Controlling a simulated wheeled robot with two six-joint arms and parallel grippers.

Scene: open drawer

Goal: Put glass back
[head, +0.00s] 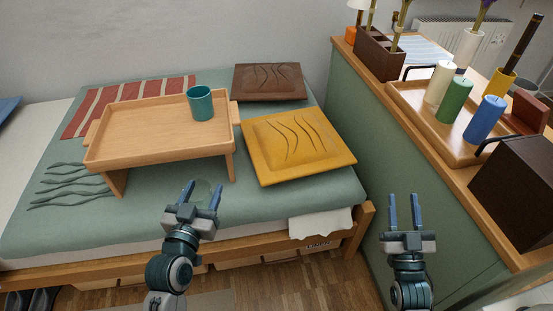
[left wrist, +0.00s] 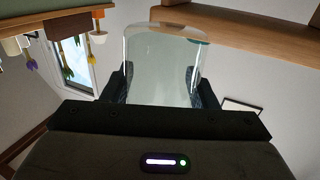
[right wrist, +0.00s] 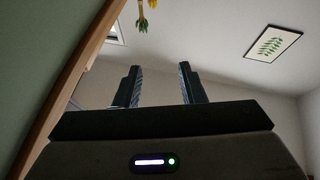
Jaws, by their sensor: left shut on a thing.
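A clear glass (left wrist: 160,70) sits between the fingers of my left gripper in the left wrist view. In the head view the glass (head: 203,187) is faint against the green bedspread. My left gripper (head: 201,193) is shut on it, in front of the wooden bed tray and near the bed's front edge. The bed tray (head: 135,127) stands on legs on the bed, with a teal cup (head: 200,103) at its right back corner. My right gripper (head: 405,203) is open and empty, in front of the green cabinet side; the right wrist view shows its parted fingers.
A yellow cushion (head: 294,148) and a brown cushion (head: 270,82) lie right of the tray. On the cabinet at right, a wooden tray (head: 408,96) holds white, green and blue candles; a dark box (head: 515,190) stands nearer. The bed's wooden rail (head: 270,242) runs along the front.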

